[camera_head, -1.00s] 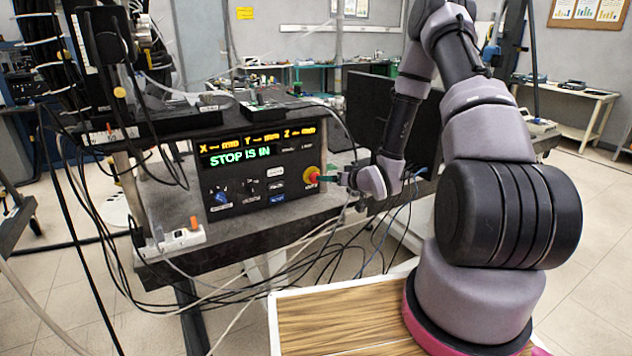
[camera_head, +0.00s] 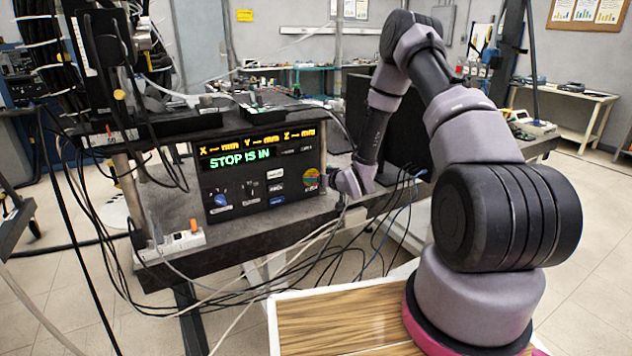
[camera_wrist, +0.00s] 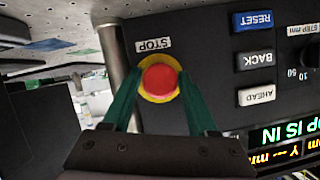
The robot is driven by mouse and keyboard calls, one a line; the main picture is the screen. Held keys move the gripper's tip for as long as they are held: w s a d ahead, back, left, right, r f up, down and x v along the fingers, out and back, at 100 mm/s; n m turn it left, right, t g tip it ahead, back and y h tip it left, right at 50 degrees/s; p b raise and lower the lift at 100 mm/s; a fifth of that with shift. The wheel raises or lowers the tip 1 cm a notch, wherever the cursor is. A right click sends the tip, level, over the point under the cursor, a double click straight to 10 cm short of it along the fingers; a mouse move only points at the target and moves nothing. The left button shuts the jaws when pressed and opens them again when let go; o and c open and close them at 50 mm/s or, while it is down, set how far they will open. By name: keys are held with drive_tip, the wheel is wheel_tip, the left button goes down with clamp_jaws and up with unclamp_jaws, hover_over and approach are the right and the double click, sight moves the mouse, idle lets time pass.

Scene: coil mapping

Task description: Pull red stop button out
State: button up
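The red stop button (camera_wrist: 160,80) sits on a yellow ring beside the STOP label in the wrist view. In the head view it (camera_head: 310,177) is at the right end of the black control panel (camera_head: 230,215), largely covered by a green finger. The panel's display (camera_head: 240,158) reads "STOP IS IN". My gripper (camera_wrist: 159,74) is open, its two green fingers spread on either side of the button, tips by the yellow ring. I cannot tell whether they touch the button or the panel.
RESET (camera_wrist: 253,20), BACK and AHEAD buttons are beside the stop button. A metal post (camera_wrist: 116,65) stands close to the gripper in the wrist view. Loose cables (camera_head: 330,250) hang below the bench edge. A dark monitor (camera_head: 400,125) stands behind my arm.

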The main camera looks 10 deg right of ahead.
clamp_jaws()
drive_tip(key=shift+s+d, duration=0.25)
drive_tip(key=shift+s, duration=0.6)
drive_tip(key=shift+f, duration=0.1)
drive_tip(key=o, duration=0.6)
unclamp_jaws()
drive_tip(key=shift+s, duration=0.1)
drive_tip(key=shift+c, duration=0.2)
drive_tip(key=v, duration=1.1)
